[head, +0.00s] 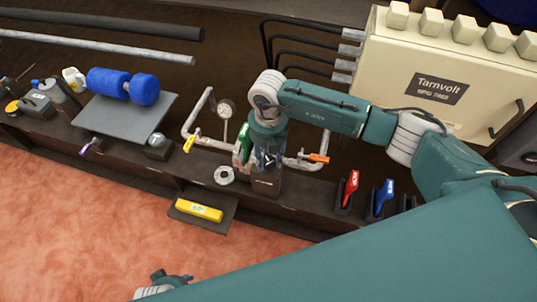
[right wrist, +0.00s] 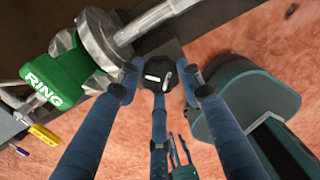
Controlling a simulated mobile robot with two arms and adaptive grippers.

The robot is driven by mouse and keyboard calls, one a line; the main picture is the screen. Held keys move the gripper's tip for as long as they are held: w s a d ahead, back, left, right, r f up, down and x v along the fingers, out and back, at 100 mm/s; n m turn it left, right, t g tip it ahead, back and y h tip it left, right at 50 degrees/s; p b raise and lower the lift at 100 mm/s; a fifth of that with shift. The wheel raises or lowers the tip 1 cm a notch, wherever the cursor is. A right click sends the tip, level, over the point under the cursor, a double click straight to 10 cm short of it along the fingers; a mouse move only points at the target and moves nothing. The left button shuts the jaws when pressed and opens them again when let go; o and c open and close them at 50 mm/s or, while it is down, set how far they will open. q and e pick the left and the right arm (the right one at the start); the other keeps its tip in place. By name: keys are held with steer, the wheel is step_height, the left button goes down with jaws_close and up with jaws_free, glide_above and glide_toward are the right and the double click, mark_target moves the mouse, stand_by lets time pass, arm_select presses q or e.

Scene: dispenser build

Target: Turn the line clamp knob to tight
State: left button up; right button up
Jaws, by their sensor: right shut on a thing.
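The line clamp knob (right wrist: 157,76) is a dark, many-sided knob with pale marks on its face, seen in the right wrist view. My right gripper (right wrist: 160,80) is shut on it, with blue-grey fingers around its sides. In the head view the right gripper (head: 267,160) points down over the pipework and hides the knob. Whether the knob stands at tight cannot be read. My left gripper (head: 172,278) shows only partly at the bottom of the head view, away from the bench; its finger opening is unclear.
A green part marked RING (right wrist: 48,82) sits close beside the right gripper. White pipes with an orange handle (head: 318,157) and a yellow handle (head: 189,144) flank it. Red (head: 350,187) and blue (head: 383,196) tools stand to the right. A cream Tarnvolt box (head: 455,80) stands behind.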

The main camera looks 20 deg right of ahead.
mark_target(268, 161)
arm_select(q)
steer(key=shift+s+f+p, duration=0.15)
steer(key=shift+s+f, duration=0.2)
steer(key=shift+f, duration=0.3)
steer(key=shift+s+f+p, duration=0.15)
steer(key=shift+s+f, duration=0.2)
steer(key=shift+f, duration=0.3)
arm_select(e)
steer(key=shift+m, duration=0.7)
arm_select(q)
steer(key=shift+a, duration=0.1)
arm_select(e)
steer(key=o, duration=1.1)
steer(key=shift+o, duration=0.2)
steer(key=shift+r, duration=0.1)
step_height(268, 161, up, 12)
